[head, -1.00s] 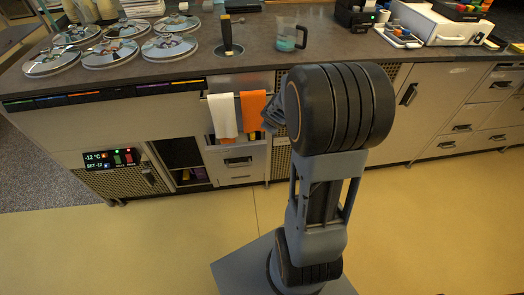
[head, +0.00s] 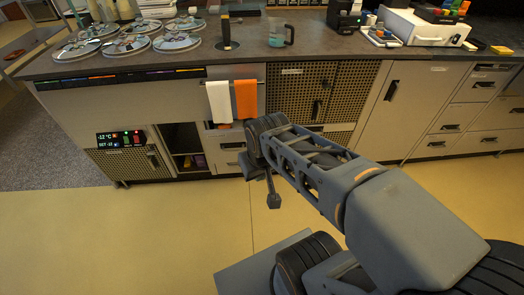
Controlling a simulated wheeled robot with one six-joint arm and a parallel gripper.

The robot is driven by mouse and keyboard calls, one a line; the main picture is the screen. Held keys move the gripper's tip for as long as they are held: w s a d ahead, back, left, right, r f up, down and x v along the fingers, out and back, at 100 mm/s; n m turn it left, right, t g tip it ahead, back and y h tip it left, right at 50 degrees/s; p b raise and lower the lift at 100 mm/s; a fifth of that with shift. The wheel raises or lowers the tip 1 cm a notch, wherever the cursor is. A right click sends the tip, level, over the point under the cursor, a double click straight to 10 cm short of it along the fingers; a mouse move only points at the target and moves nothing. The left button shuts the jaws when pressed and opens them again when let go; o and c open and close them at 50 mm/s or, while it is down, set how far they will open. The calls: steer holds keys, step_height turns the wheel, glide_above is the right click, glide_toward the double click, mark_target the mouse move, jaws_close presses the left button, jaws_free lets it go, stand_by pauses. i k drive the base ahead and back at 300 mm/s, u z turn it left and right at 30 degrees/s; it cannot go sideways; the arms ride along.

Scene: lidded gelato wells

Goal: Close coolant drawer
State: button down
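Below the counter, under two hanging towels, is a pale drawer front (head: 228,146) with a dark handle. It could be the coolant drawer, but I read no label on it. It seems to stand a little forward, with a narrow gap along its top; my arm hides its right side, so I cannot tell how far out it is. My gripper (head: 273,200) seems to be the small dark piece hanging at the arm's far end, in front of and just right of the drawer. I see nothing held, and its fingers are too small to read.
A white towel (head: 219,101) and an orange towel (head: 246,98) hang above the drawer. An open dark compartment (head: 184,140) lies to its left, beside a lit temperature panel (head: 121,139). Lidded wells (head: 128,45) and a jug (head: 279,32) stand on the counter. The yellow floor in front is clear.

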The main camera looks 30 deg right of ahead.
mark_target(224, 145)
steer(key=z, duration=0.1)
steer(key=k, duration=0.45)
steer(key=u, duration=0.9)
steer(key=i, duration=0.75)
steer(key=z, duration=0.65)
steer(key=i, duration=0.7)
steer(key=z, duration=0.8)
